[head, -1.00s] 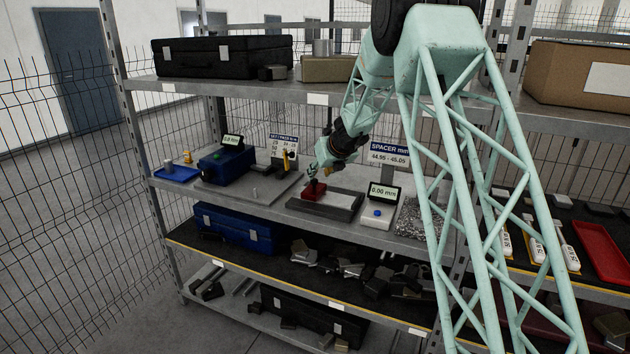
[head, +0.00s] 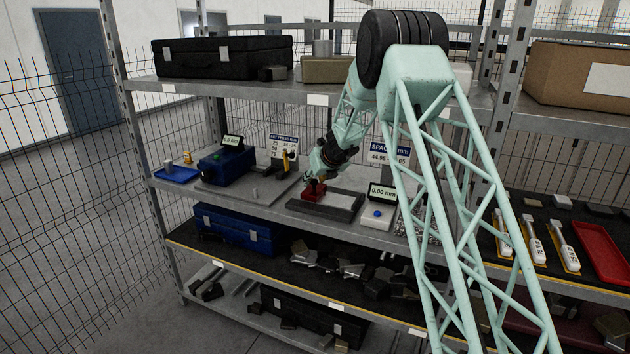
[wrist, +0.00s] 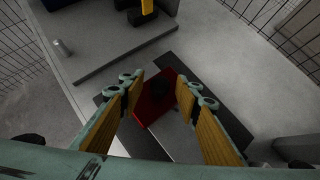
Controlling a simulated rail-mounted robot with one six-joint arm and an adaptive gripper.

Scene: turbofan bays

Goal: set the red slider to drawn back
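The red slider (head: 314,190) sits at the left end of a dark grey block with a lighter channel (head: 338,203) on the middle shelf. My gripper (head: 316,174) is just above the slider. Whether the fingertips are at knob height is hard to tell.
Left of the slider stand a blue press (head: 226,165) on a grey plate and a blue tray (head: 177,174). To the right is a white gauge box (head: 376,217) with a 0.00 mm display (head: 383,192). The upper shelf (head: 240,91) overhangs.

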